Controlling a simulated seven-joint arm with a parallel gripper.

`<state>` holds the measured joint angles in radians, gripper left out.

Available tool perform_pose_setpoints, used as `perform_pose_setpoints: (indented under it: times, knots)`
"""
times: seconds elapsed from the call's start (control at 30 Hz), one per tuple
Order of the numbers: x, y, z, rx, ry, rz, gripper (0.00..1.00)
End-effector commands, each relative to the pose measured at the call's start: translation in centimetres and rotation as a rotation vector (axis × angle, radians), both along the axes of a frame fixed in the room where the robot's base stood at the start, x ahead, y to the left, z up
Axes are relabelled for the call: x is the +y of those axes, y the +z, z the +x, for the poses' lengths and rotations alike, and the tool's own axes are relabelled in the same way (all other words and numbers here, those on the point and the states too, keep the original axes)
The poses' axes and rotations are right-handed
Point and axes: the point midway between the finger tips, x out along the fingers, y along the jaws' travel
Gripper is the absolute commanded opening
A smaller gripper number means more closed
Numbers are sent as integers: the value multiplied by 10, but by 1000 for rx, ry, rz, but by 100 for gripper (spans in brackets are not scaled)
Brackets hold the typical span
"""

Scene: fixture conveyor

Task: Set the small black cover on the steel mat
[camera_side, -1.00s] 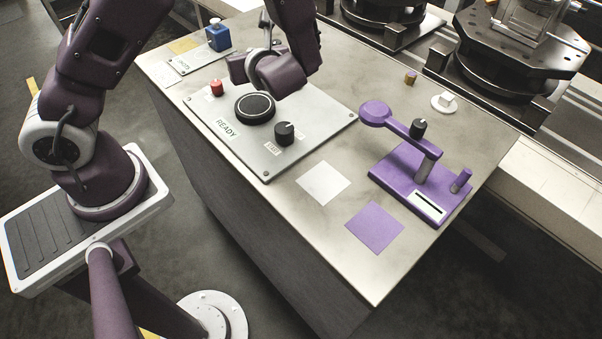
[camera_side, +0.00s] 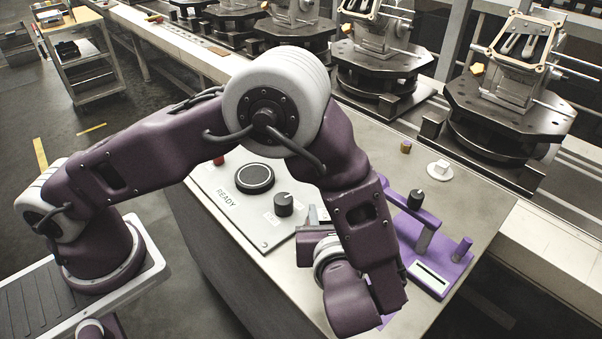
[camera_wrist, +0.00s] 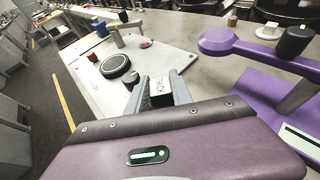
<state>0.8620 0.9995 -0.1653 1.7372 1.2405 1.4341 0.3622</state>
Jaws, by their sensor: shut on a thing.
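My gripper (camera_wrist: 160,82) is shut on a small dark piece with a white lettered face (camera_wrist: 161,92), which I take for the black cover. The wrist view shows it between the two grey fingers. In the side view my gripper (camera_side: 317,214) is low over the table, right of the READY panel, mostly behind my own arm. The pale square that looks like the steel mat is hidden now by my arm in the side view, and I cannot make it out in the wrist view.
The READY panel (camera_side: 228,188) carries a round black button (camera_side: 254,178) and a black knob (camera_side: 284,204). A purple lever stand (camera_side: 428,262) with a black knob (camera_side: 415,199) stands on the right. A white piece (camera_side: 439,168) sits behind it. Conveyor fixtures (camera_side: 500,110) line the back.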

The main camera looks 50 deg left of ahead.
Motion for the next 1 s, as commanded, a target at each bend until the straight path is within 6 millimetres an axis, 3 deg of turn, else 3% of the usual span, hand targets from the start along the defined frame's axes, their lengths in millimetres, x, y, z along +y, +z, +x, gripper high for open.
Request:
perform_pose_setpoints:
  times: [0.43, 0.8, 1.0]
  knots:
    - [-7, -5, -4, 4, -7, 1, 0]
    - [-7, -54, -4, 4, -8, 1, 0]
    - [-7, -68, -4, 2, -7, 1, 0]
